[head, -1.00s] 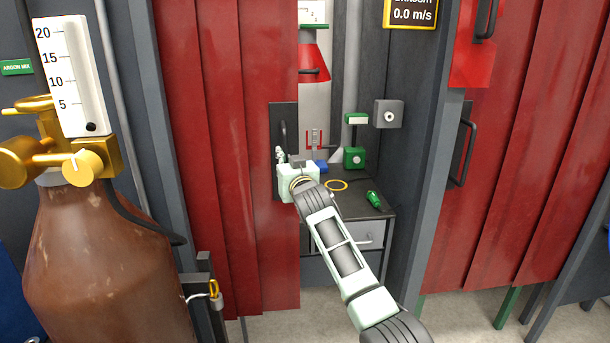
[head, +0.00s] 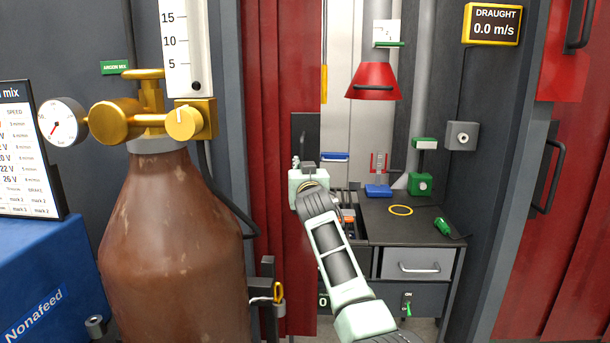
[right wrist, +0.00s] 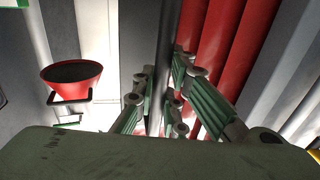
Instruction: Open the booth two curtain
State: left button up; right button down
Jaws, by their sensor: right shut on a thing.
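The red booth two curtain (head: 285,90) is bunched in narrow folds at the left side of the booth opening, and most of the opening is uncovered. Its dark edge plate (head: 306,135) runs along the curtain's right edge. My right gripper (head: 306,168) is at this plate, and its fingers are mostly hidden behind its own body in the head view. In the right wrist view the gripper's green-sided fingers (right wrist: 160,105) are closed around a dark upright bar, with red curtain folds (right wrist: 222,50) beside it. My left gripper is not in view.
A brown gas cylinder (head: 172,240) with a brass regulator stands close at the left. Inside the booth are a bench (head: 400,225) with drawers and a red hood (head: 374,82). Another red curtain (head: 570,220) hangs at the right beyond a grey post.

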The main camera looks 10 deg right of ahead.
jog(key=c, duration=1.8)
grip_release()
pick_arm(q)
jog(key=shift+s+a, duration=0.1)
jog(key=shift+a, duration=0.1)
pick_arm(e)
jog(key=shift+o, duration=0.2)
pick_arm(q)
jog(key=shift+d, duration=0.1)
pick_arm(e)
jog(key=s, duration=1.2)
jog(key=shift+a, duration=0.2)
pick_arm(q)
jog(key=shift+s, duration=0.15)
pick_arm(e)
jog(key=shift+f, duration=0.1)
